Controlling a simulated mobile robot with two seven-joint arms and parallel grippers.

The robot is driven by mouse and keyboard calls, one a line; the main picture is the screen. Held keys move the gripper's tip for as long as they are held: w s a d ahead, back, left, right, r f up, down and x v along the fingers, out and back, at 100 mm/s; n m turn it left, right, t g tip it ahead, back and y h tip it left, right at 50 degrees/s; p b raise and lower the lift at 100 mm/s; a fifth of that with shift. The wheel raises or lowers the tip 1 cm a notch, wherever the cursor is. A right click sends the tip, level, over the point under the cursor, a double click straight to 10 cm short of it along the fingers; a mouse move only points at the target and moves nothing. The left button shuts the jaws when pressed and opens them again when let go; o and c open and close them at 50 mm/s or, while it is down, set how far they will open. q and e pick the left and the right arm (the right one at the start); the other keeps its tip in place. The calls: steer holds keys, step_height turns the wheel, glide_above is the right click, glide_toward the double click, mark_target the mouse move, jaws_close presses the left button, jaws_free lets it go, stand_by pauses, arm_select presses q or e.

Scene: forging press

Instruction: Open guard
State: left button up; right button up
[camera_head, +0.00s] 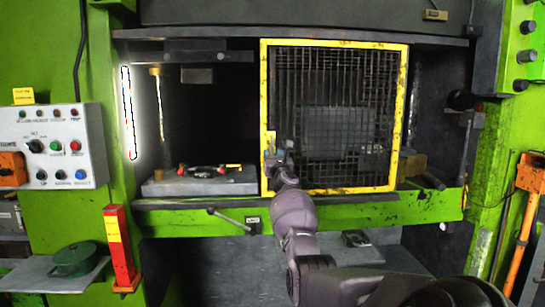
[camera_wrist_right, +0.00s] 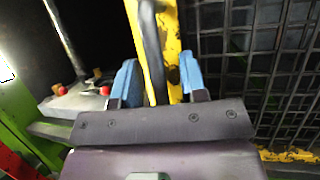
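The guard is a yellow-framed black mesh panel (camera_head: 403,120) covering the right half of the press opening. A dark handle (camera_wrist_right: 151,45) is on its left frame post, which shows yellow in the right wrist view (camera_wrist_right: 171,45). My right gripper (camera_head: 279,152) is at this left post, at about handle height. In the wrist view its two blue fingers (camera_wrist_right: 158,78) stand apart on either side of the handle and post, with visible gaps; contact cannot be told. My left gripper is not in view.
The left half of the opening is uncovered, with a grey die block (camera_head: 215,184) on the bed. A control panel (camera_head: 57,147) is at left, above a red and yellow post (camera_head: 119,245). A lever (camera_head: 232,219) sticks out below the opening.

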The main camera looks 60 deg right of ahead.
arm_select(q)
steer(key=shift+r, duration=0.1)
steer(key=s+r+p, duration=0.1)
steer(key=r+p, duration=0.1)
steer(key=p, duration=0.2)
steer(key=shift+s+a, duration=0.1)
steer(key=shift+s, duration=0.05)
arm_select(e)
steer(key=v, duration=1)
steer(key=shift+s+a+f, duration=0.2)
steer(key=shift+s+a, duration=0.05)
